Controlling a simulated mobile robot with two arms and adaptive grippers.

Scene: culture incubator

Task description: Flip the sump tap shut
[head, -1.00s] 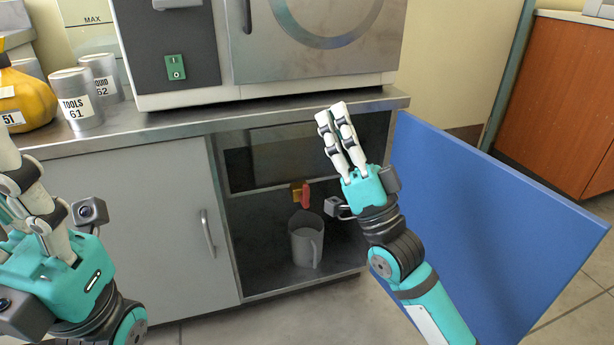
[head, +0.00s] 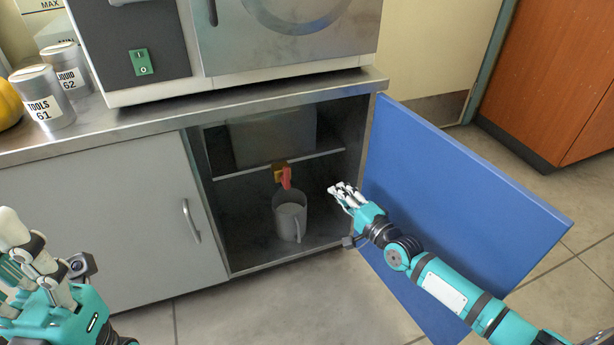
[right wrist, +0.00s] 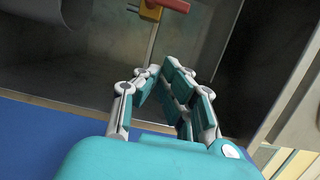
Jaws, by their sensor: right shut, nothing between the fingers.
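The sump tap has a red lever (head: 286,177) on a brass-coloured body (head: 278,167). It sits inside the open cupboard, just below the shelf and above a grey jug (head: 275,215). The lever slants downward. The right wrist view shows the red lever (right wrist: 172,5) at the top edge, beyond my fingertips. My right gripper (head: 338,190) is shut and empty at the cupboard opening, right of the tap and apart from it. Its fingers come together in the right wrist view (right wrist: 160,72). My left gripper (head: 22,245) is at the lower left, away from the tap; its grip is unclear.
The blue door (head: 460,190) stands open to the right, close beside my right arm. A grey closed door (head: 110,220) covers the left half. The incubator (head: 270,45) and labelled tins (head: 45,98) stand on the worktop (head: 150,120). The jug holds pale liquid.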

